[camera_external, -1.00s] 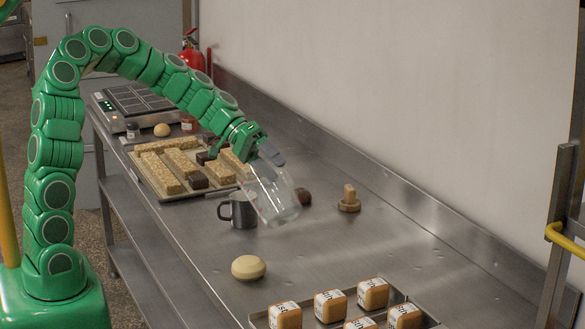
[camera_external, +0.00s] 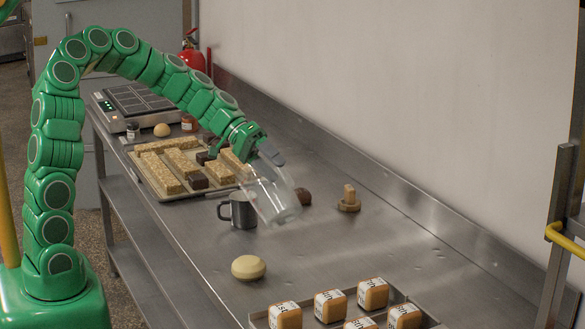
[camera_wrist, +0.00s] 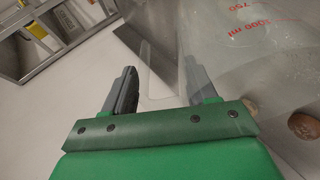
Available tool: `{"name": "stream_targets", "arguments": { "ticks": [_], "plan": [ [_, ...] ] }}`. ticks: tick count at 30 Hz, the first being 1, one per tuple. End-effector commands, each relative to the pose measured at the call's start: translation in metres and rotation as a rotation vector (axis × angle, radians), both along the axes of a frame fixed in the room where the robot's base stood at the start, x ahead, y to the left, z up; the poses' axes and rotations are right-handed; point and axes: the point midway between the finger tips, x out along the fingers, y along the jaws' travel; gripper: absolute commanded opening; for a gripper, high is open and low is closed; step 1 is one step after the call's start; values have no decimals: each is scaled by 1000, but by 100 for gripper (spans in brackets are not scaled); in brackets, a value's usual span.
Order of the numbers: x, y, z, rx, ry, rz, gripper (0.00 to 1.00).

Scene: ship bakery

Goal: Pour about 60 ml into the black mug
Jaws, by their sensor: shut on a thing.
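My gripper (camera_external: 262,152) is shut on a clear measuring jug (camera_external: 272,192) and holds it tilted above the steel counter. In the wrist view the jug (camera_wrist: 245,60) fills the upper right, with red marks including "750" and "1000 ml"; my gripper's fingers (camera_wrist: 160,75) stand at its side. The jug's lower end slants down to the right. The dark mug (camera_external: 243,213) stands upright on the counter, its handle to the left. The jug partly overlaps the mug's right side in the picture. I cannot see inside the mug, nor make out any liquid or stream.
A tray (camera_external: 168,199) of oat bars and dark pieces lies behind the mug. A pale round bun (camera_external: 248,267) lies in front. A dark ball (camera_external: 303,196) and a wooden stamp-like piece (camera_external: 349,199) stand to the right. Labelled cubes (camera_external: 330,305) fill a front tray. A scale (camera_external: 135,106) is at the back.

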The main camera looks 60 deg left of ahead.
Motion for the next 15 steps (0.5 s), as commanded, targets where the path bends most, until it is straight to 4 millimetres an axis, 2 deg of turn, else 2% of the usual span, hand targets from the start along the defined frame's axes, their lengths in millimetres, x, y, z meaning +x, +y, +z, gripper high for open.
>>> {"name": "stream_targets", "arguments": {
  "ticks": [8, 15],
  "plan": [
    [0, -1, 0, 5, 1, -1, 6],
    [1, -8, -9, 73, 12, -3, 6]
  ]
}}
